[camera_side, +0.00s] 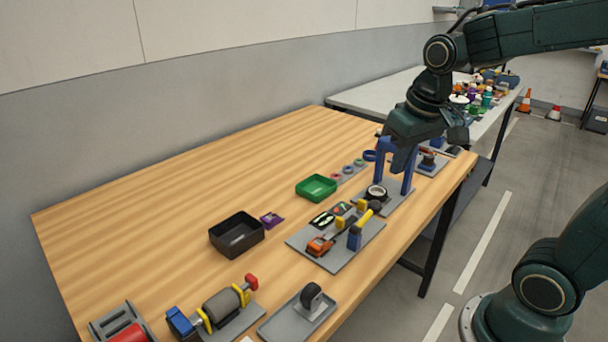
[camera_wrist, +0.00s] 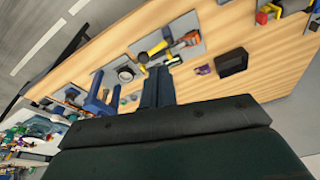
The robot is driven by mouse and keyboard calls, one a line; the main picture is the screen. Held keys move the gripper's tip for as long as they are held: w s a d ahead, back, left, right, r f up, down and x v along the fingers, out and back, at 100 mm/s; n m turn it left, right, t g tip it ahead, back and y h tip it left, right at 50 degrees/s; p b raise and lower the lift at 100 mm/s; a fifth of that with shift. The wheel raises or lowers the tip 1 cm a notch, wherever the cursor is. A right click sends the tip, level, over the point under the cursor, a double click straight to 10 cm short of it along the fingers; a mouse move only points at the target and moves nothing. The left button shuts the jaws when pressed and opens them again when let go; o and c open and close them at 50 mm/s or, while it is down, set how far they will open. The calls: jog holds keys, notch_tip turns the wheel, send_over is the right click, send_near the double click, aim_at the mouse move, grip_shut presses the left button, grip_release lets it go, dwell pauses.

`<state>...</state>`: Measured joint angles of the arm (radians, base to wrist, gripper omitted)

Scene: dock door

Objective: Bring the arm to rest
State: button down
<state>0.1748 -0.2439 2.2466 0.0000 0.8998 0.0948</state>
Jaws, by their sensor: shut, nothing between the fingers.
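My gripper (camera_side: 402,160) is over the far right part of the wooden table, in front of a blue frame (camera_side: 380,165) on a grey plate. Its fingers point down and partly hide the frame. In the wrist view my gripper (camera_wrist: 157,70) shows its two fingers together, with nothing between them. Whether the fingertips touch the frame cannot be told. My arm reaches in from the upper right, bent at the wrist.
The wooden table (camera_side: 180,190) holds a black bin (camera_side: 237,235), a green tray (camera_side: 316,187) and a grey plate with tools (camera_side: 335,245). A roller device (camera_side: 220,308) stands at the front. A white table (camera_side: 375,97) with clutter stands behind. The table's left part is bare.

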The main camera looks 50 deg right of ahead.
jog(key=s+a+r+n+t, duration=0.2)
jog(key=s+a, duration=0.3)
jog(key=s, duration=0.5)
jog(key=shift+n+t, duration=0.4)
jog(key=shift+n, duration=0.1)
